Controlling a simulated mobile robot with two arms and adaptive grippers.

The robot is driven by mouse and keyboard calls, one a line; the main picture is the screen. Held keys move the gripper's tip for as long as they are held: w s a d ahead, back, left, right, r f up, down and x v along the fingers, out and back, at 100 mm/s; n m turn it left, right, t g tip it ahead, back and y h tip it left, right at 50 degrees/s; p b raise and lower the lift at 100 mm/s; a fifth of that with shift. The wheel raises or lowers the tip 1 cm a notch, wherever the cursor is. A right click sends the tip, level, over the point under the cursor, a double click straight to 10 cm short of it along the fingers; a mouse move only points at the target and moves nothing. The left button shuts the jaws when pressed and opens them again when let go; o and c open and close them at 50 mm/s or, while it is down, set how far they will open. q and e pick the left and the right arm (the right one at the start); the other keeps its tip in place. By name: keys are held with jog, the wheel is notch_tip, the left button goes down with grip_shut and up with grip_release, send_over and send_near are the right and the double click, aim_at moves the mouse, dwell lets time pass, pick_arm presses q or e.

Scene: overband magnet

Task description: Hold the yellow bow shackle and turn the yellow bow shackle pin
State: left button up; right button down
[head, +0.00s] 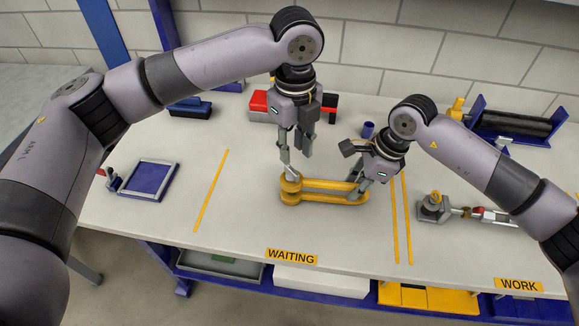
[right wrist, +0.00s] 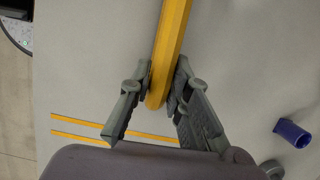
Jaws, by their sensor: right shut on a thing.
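The yellow bow shackle (head: 325,197) lies flat on the table in the WAITING area, its long loop running left to right. Its pin end (head: 291,186) is at the left, with round yellow parts stacked there. My right gripper (head: 360,188) is shut on the rounded right end of the shackle; in the right wrist view its fingers (right wrist: 158,95) press both sides of the yellow bar (right wrist: 173,40). My left gripper (head: 297,165) points down above the pin end, fingers apart. One fingertip is close to the pin; I cannot tell if it touches.
A grey fixture (head: 434,207) with a yellow top stands at the right. A red and black object (head: 258,103) and a blue cup (head: 368,129) are behind. Yellow tape lines flank the shackle.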

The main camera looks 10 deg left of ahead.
aim_at(293, 171)
pick_arm(q)
notch_tip(293, 171, down, 7)
jog(key=shift+f, duration=0.15)
dwell(0.4)
jog(key=shift+c, duration=0.5)
grip_shut()
dwell(0.6)
jog(key=shift+m, duration=0.9)
jog(key=shift+o, duration=1.1)
grip_release()
